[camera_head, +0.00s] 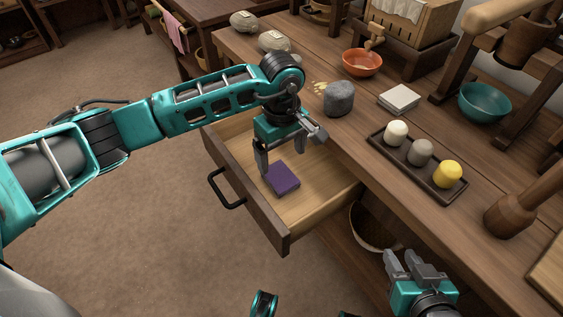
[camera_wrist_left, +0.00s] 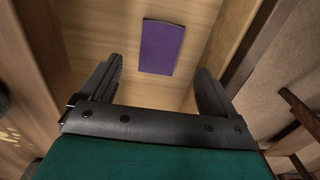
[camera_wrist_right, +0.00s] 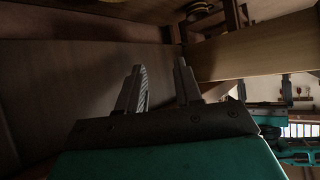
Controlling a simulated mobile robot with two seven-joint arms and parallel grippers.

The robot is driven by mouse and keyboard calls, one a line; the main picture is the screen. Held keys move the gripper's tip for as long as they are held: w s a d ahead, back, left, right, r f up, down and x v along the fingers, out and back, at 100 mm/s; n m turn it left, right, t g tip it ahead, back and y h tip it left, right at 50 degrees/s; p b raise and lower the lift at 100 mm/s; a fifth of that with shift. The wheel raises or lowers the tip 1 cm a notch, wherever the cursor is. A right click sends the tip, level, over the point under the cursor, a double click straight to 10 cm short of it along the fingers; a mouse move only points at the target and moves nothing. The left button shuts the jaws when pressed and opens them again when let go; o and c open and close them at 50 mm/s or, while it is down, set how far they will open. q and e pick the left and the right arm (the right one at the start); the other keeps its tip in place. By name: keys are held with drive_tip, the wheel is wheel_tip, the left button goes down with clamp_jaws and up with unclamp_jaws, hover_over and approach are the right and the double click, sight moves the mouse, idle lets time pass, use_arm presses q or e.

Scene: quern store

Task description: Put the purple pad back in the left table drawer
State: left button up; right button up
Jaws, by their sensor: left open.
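The purple pad (camera_head: 282,178) lies flat on the floor of the open left table drawer (camera_head: 312,187). It also shows in the left wrist view (camera_wrist_left: 162,46), beyond the fingertips, with nothing touching it there. My left gripper (camera_head: 290,155) is over the drawer, pointing down, open and empty, a little above the pad. In the left wrist view its two fingers (camera_wrist_left: 157,85) stand apart on either side below the pad. My right gripper (camera_head: 408,262) is low at the front of the table, and its fingers (camera_wrist_right: 160,85) stand apart with nothing between them.
On the tabletop stand a grey stone (camera_head: 339,99), a white block (camera_head: 398,98), a dark tray (camera_head: 385,150) with three round pieces, an orange bowl (camera_head: 362,64) and a teal bowl (camera_head: 484,103). A basket (camera_head: 372,232) is under the table. The drawer's handle (camera_head: 222,190) juts out over open floor.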

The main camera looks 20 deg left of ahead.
use_arm(q)
wheel_tip(320, 180, up, 5)
drive_tip(key=shift+f+p, duration=0.2)
drive_tip(key=shift+p, duration=0.15)
use_arm(e)
drive_tip(key=shift+s+d+f, duration=0.1)
drive_tip(key=shift+s+d, duration=0.15)
drive_tip(key=shift+s, duration=0.05)
